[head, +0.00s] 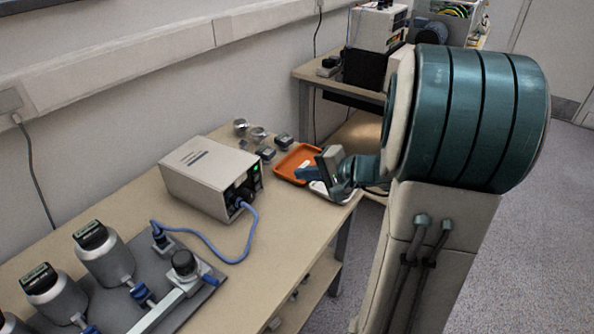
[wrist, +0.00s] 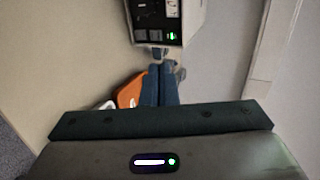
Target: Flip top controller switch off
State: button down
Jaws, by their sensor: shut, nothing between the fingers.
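The controller (head: 205,178) is a beige box on the workbench. Its dark front panel faces right in the head view and carries a small green light and a black knob. In the wrist view the controller (wrist: 156,20) is at the top, partly cut off by the frame edge. A green-lit spot, perhaps the switch (wrist: 172,36), shows on its panel. The switch's position cannot be told. My gripper (head: 300,170) is right of the controller, over the orange tray. Its blue fingers are shut and empty in the wrist view (wrist: 160,67), pointing toward the panel, apart from it.
The orange tray (head: 284,170) lies below my gripper, with a white item beside it. Several small metal parts (head: 259,136) stand behind the controller. A blue cable (head: 256,222) runs from the panel to a grey plate (head: 196,250) carrying metal cylinders. The wall is behind.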

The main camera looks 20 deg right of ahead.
send_near(257, 168)
notch_tip(257, 168, down, 3)
jog(key=a, duration=0.1)
jog(key=w+a, duration=0.1)
jog(key=w, duration=0.2)
jog(key=shift+a+r, duration=0.15)
jog(key=shift+a, duration=0.25)
jog(key=shift+w+a+r, duration=0.1)
jog(key=shift+w+a, duration=0.45)
jog(key=shift+w, duration=0.05)
jog(key=shift+d, duration=0.15)
